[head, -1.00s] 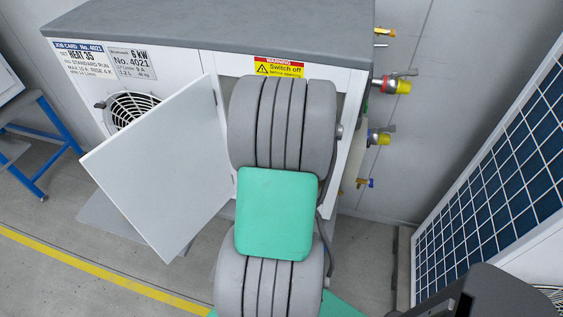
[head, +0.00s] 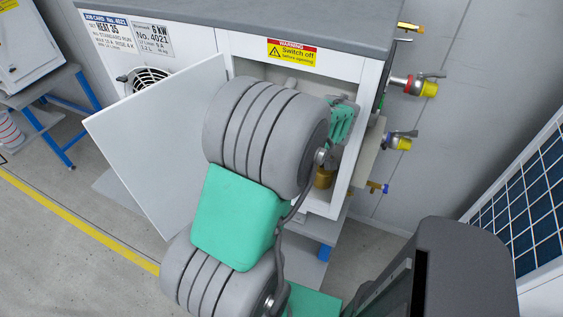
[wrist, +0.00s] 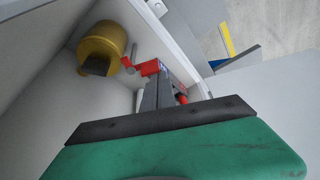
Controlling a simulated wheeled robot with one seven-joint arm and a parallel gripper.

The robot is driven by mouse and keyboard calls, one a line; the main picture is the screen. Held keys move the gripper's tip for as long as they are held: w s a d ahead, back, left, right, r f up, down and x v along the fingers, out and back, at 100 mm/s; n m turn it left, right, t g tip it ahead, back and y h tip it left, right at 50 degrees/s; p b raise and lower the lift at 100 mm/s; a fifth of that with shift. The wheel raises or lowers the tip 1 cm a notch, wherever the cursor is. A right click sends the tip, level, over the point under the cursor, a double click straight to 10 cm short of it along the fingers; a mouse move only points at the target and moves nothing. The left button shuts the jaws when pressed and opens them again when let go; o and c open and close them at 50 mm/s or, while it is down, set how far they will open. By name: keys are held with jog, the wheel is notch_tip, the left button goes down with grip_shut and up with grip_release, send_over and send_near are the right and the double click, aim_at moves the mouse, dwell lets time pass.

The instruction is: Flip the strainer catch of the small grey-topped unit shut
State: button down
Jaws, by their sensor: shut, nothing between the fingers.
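The grey-topped unit (head: 250,22) is a white cabinet with its front door (head: 160,135) swung open to the left. My arm reaches into its open bay. A brass strainer body (head: 323,178) shows low in the bay, and in the wrist view (wrist: 101,45) it is at upper left with a dark block on its end. A thin red-tipped part (wrist: 128,63) lies between it and my gripper; I cannot tell surely whether it is the catch. My gripper (wrist: 157,75) is shut and empty, just right of the strainer and seemingly apart from it. In the head view my arm hides the fingers.
The bay's right wall (head: 360,140) is close to my arm. Capped valves (head: 415,87) stick out on the unit's right side. A blue-gridded panel (head: 535,200) stands at right. A blue-legged table (head: 45,110) is at left. The floor in front carries a yellow line (head: 75,225).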

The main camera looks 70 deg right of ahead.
jog(key=shift+s+a, duration=0.1)
jog(key=shift+s, duration=0.15)
jog(key=shift+a, duration=0.1)
jog(key=shift+a, duration=0.75)
jog(key=shift+r, duration=0.1)
jog(key=v, duration=0.7)
jog(key=shift+r, duration=0.3)
jog(key=shift+s, duration=0.1)
